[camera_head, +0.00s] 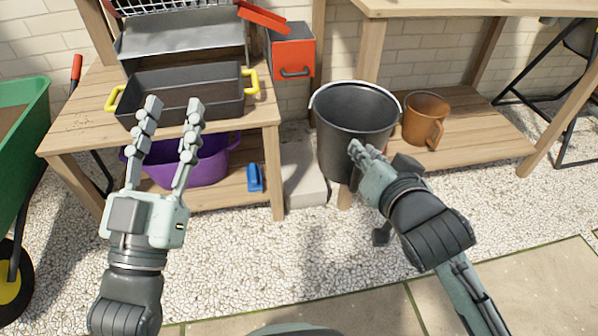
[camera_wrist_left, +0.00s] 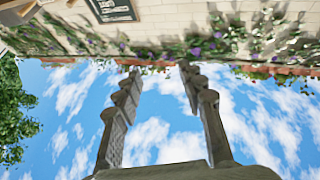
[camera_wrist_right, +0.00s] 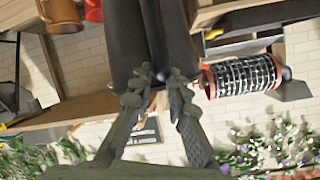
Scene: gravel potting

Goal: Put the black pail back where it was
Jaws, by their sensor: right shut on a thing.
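The black pail (camera_head: 352,135) is upright and appears empty in the head view, between the left bench and the right-hand shelf. My right gripper (camera_head: 362,150) is shut on the near side of its wall. In the right wrist view the dark pail (camera_wrist_right: 135,40) fills the space at the fingertips of the right gripper (camera_wrist_right: 158,80). The pail's underside is partly hidden, so I cannot tell whether it touches anything. My left gripper (camera_head: 174,108) is open and empty, raised in front of the left bench. The left wrist view shows its spread fingers (camera_wrist_left: 160,80) against the sky.
A dark trough (camera_head: 185,92) with yellow handles sits on the left bench; a purple tub (camera_head: 190,163) and blue scoop (camera_head: 255,178) are below. A pale block (camera_head: 303,175) stands beside the pail. A brown mug-like pot (camera_head: 424,118) sits on the right shelf.

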